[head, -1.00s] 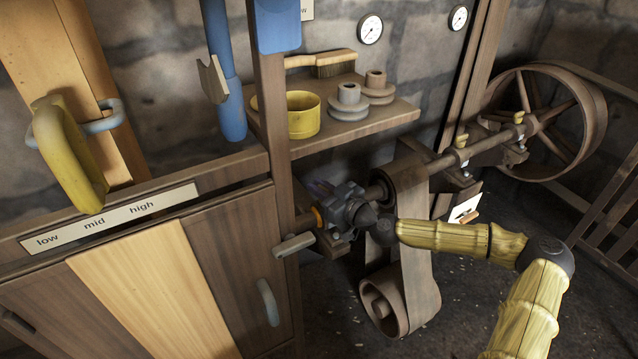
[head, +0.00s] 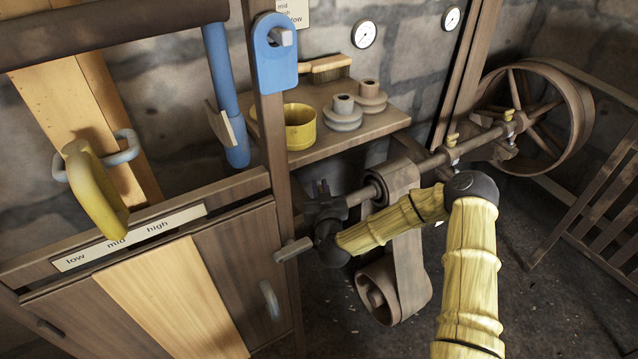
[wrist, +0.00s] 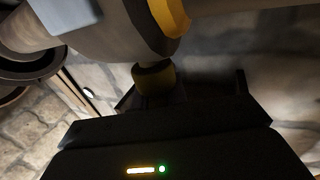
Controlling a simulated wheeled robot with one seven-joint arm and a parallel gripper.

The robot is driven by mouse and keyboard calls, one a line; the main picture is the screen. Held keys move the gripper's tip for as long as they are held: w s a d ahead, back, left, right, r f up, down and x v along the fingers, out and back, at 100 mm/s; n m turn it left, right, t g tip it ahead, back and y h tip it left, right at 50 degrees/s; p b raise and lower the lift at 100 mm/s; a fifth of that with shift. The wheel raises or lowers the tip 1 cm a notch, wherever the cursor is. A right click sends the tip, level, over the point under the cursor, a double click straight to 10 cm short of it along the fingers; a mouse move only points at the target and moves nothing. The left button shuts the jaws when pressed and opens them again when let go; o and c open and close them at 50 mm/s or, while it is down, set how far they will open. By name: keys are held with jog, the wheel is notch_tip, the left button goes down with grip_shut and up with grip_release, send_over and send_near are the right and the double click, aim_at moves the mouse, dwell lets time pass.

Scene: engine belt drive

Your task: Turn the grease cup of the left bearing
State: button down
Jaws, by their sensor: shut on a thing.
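In the wrist view, a small round brass-coloured grease cup (wrist: 154,77) stands between the dark jaws of my gripper (wrist: 158,96). The gripper is shut on it. A grey rounded housing (wrist: 110,28) and a yellow-orange ring (wrist: 171,14) are just above the cup. In the head view, my gripper (head: 324,208) is at the left end of the line shaft (head: 425,165), right of the wooden post. There my wrist and gripper hide the left bearing and its cup. Two other bearings with brass cups (head: 452,139) (head: 508,115) show farther right along the shaft.
A flat belt (head: 408,260) hangs from the shaft beside my forearm. A grey lever handle (head: 293,250) sticks out below the gripper, near the wooden post (head: 271,130). A shelf (head: 385,126) with a yellow pot (head: 299,127) is above. A large spoked wheel (head: 580,110) is at right.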

jog(key=shift+d+m+h+p, duration=0.15)
jog(key=shift+m+h+p, duration=0.45)
jog(key=shift+h, duration=0.5)
jog(key=shift+d+m+h+p, duration=0.1)
jog(key=shift+m+h+p, duration=0.2)
jog(key=shift+m+h, duration=0.65)
jog(key=shift+h, duration=0.35)
jog(key=c, duration=1.4)
grip_release()
jog(key=shift+f+n+y+b, duration=0.1)
jog(key=shift+n+y+b, duration=0.3)
jog(key=shift+y, duration=0.3)
